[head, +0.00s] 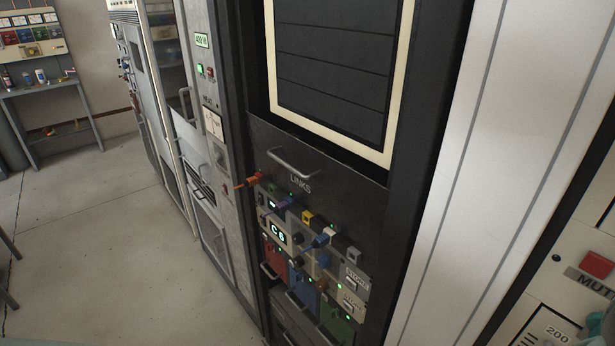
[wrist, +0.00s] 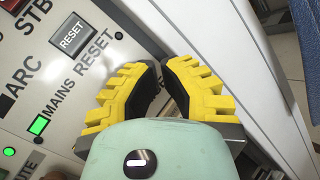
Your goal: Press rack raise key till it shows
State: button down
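A small display reading "C 6" (head: 278,234) sits in the LINKS panel (head: 335,190) of the dark rack in the head view. Coloured keys and plugs with green lights surround it. I cannot make out a raise label on any key. My gripper (wrist: 161,64) shows in the wrist view with yellow ribbed fingers and black pads. Its tips are close together with nothing seen between them. It is in front of a pale panel's right edge, right of a grey RESET key (wrist: 73,35). I cannot tell whether it touches anything.
A lit green lamp (wrist: 39,125) is beside MAINS RESET in the wrist view. A red MUTE button (head: 597,264) is on a pale panel at the right. Rack handles (head: 292,161) stick out. Clear floor (head: 95,240) lies at the left, with a bench (head: 50,88) beyond.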

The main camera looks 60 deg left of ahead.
jog(key=shift+s, duration=0.2)
jog(key=s, duration=0.4)
jog(key=shift+s+d+b, duration=0.25)
jog(key=shift+s+b, duration=0.1)
jog(key=shift+s, duration=0.05)
dwell(0.8)
